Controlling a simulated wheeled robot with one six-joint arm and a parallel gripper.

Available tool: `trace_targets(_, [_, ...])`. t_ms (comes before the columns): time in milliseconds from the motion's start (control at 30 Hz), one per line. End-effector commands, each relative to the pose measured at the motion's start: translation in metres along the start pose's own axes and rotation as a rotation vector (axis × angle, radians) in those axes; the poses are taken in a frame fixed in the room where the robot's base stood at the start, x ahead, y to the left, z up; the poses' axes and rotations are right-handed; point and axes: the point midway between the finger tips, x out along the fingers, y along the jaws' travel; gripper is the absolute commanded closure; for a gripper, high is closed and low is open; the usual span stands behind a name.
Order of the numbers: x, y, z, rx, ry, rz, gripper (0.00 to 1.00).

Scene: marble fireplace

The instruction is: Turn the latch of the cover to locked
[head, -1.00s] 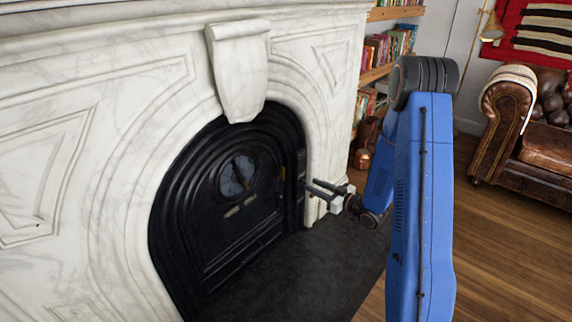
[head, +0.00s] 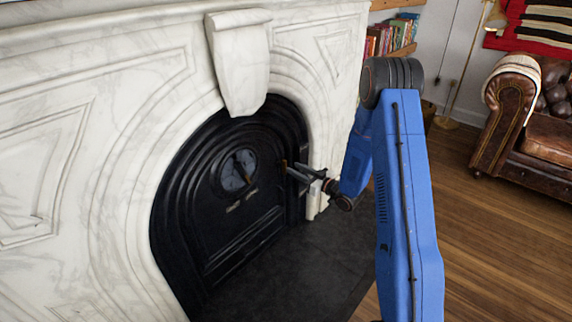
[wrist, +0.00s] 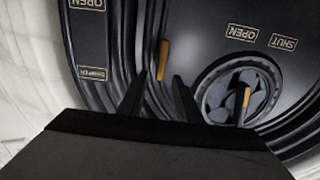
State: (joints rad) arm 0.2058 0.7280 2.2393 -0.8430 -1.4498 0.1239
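The black arched cover (head: 225,235) fills the fireplace opening. The brass-coloured latch handle (head: 284,166) stands upright at its right edge. In the wrist view the latch handle (wrist: 162,60) shows just beyond and between the fingertips. My gripper (head: 292,170) is at the right side of the cover, beside the latch. In the wrist view my gripper (wrist: 158,80) is open, its two dark fingers apart with nothing visibly clamped. I cannot tell whether either finger touches the handle.
A round vent dial (head: 235,172) with its own brass handle (wrist: 245,105) sits on the cover. Small plates reading OPEN (wrist: 242,33) and SHUT (wrist: 283,42) are near it. White marble (head: 110,130) surrounds the cover. The dark hearth (head: 300,265) below is clear.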

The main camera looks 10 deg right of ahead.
Motion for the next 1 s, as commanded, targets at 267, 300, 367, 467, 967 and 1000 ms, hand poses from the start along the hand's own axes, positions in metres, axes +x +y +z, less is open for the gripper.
trace_targets(267, [0.046,-0.001,0.000,-0.001,0.000,-0.001,0.69])
trace_targets(300, [0.050,-0.001,0.000,-0.001,0.000,-0.002,0.69])
trace_targets(367, [0.056,0.000,0.000,0.000,0.000,-0.001,0.69])
trace_targets(467, [0.063,0.000,0.000,0.000,0.000,0.001,0.69])
trace_targets(967, [0.067,0.000,0.000,0.000,0.000,0.001,0.97])
trace_targets(1000, [0.067,0.000,0.000,0.000,0.000,0.001,1.00])
